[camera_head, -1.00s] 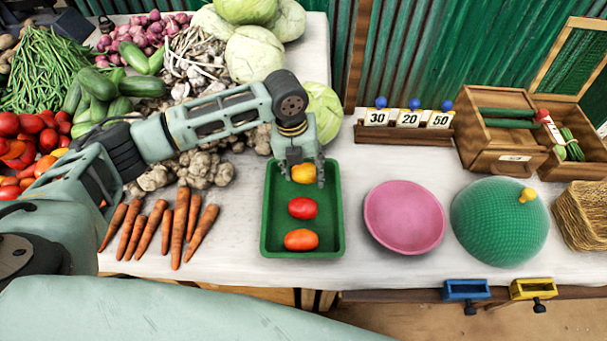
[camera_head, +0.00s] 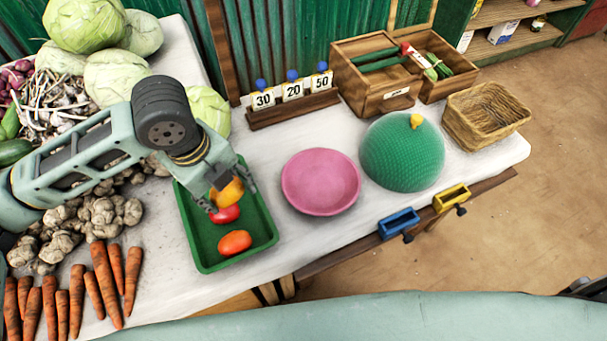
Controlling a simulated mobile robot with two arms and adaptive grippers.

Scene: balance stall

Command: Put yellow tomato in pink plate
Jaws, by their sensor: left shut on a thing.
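My left gripper (camera_head: 229,194) is shut on the yellow tomato (camera_head: 231,191), a yellow-orange fruit held over the far part of the green tray (camera_head: 200,254). Its fingers hide part of the tomato. A red tomato (camera_head: 225,214) lies in the tray just below it, partly covered. An orange-red tomato (camera_head: 235,242) lies nearer the front of the tray. The pink plate (camera_head: 320,182) stands empty on the white table, just right of the tray. My right gripper is not in view.
A green dome (camera_head: 402,152) with a yellow knob stands right of the plate. Number cards (camera_head: 292,92) stand in a wooden holder behind it. A wicker basket (camera_head: 486,115) and wooden boxes (camera_head: 385,75) are at the right. Carrots (camera_head: 105,280), garlic and cabbages lie left.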

